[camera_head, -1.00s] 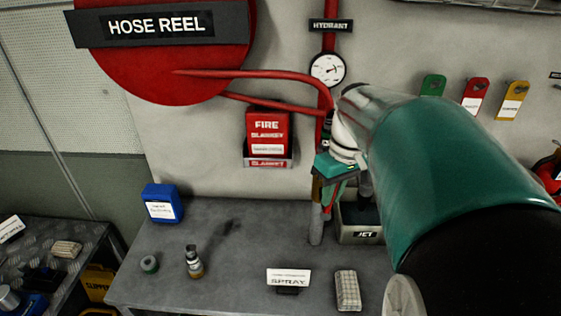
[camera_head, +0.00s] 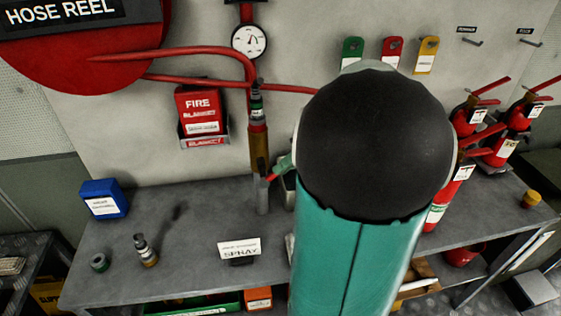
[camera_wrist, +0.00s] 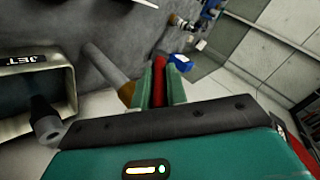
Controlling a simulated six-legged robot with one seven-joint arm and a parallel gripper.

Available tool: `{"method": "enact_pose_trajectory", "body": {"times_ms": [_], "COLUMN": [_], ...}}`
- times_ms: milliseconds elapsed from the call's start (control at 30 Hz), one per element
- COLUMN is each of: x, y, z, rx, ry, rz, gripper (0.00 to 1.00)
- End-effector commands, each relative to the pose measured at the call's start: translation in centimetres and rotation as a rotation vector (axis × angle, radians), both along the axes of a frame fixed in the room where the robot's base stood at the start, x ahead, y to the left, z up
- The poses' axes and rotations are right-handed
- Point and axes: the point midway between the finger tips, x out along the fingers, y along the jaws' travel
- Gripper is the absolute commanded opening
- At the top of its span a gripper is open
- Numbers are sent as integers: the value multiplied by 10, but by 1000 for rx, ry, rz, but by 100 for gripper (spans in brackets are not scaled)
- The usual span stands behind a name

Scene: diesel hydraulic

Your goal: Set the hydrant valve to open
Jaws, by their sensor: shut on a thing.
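The hydrant's red pipe (camera_head: 246,62) drops past a round gauge (camera_head: 249,41) on the wall to an upright fitting with a brass-coloured body (camera_head: 259,148) and a grey lower end (camera_head: 262,196). My gripper (camera_wrist: 160,88) has its green fingers closed on a narrow red bar (camera_wrist: 159,76), seemingly the valve lever, beside the brass part (camera_wrist: 128,93). In the head view, the red bar (camera_head: 270,178) shows at the fitting's right, by a green fingertip (camera_head: 285,164). My arm hides most of the gripper there. The valve's setting cannot be read.
A JET box (camera_wrist: 38,85) stands close to my gripper. Red extinguishers (camera_head: 466,170) are on the right. A fire blanket box (camera_head: 203,112) is left of the fitting.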

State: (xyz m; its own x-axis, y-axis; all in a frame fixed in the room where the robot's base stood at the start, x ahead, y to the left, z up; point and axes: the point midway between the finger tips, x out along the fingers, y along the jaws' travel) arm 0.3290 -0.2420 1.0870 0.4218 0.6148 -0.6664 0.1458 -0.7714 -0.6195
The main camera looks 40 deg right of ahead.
Motion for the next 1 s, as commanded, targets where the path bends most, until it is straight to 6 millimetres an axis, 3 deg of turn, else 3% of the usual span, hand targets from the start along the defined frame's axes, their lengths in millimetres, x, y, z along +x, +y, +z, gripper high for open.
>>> {"method": "enact_pose_trajectory", "body": {"times_ms": [400, 900, 933, 1000], "x": [-7, -7, -7, -7], "y": [-8, -8, -8, -8], "z": [-10, -12, -12, -12], "rx": [160, 177, 177, 177], "ry": [-113, -123, -123, -123], "rz": [-3, -2, -2, -2], "gripper": [0, 0, 16, 30]}}
